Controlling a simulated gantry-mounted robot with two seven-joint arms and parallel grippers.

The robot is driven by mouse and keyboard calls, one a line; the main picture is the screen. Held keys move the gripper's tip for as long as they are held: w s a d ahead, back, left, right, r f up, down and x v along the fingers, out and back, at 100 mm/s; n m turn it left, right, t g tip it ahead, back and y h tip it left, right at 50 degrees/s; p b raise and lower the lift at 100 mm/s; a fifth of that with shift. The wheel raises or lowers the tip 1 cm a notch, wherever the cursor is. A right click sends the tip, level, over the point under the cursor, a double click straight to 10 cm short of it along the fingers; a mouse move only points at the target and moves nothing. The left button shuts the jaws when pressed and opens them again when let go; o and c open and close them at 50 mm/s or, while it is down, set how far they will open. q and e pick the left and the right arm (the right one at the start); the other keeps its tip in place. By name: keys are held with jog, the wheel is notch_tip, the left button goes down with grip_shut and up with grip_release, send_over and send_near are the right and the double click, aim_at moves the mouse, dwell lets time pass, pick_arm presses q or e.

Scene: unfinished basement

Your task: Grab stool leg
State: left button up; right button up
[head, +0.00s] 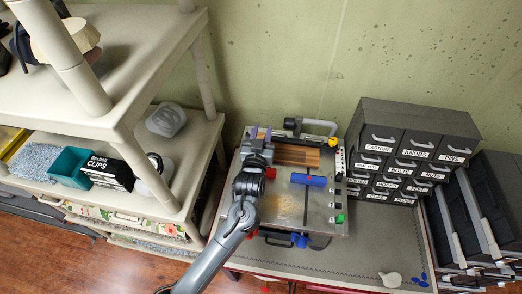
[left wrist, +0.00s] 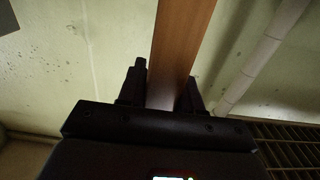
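A brown wooden piece, which looks like the stool leg (left wrist: 180,40), runs up the left wrist view and passes between my left gripper's dark fingers. No clear gap shows on either side of it. I cannot tell whether the fingers press on it or only stand beside it. In the head view my left gripper (head: 257,145) is at the back left of a metal-topped work plate (head: 275,205), just left of brown wooden strips (head: 298,154). The arm hides part of the plate, and the fingertips are hard to make out. My right gripper is not in view.
Blue clamps (head: 308,180) sit on the plate. A dark drawer cabinet (head: 405,150) stands at its right, with black bins (head: 480,215) beyond. A beige shelf unit (head: 150,75) stands at the left. The bench's front right (head: 350,255) is mostly clear.

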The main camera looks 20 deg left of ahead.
pick_arm(q)
grip_shut()
jog(key=shift+r, duration=0.15)
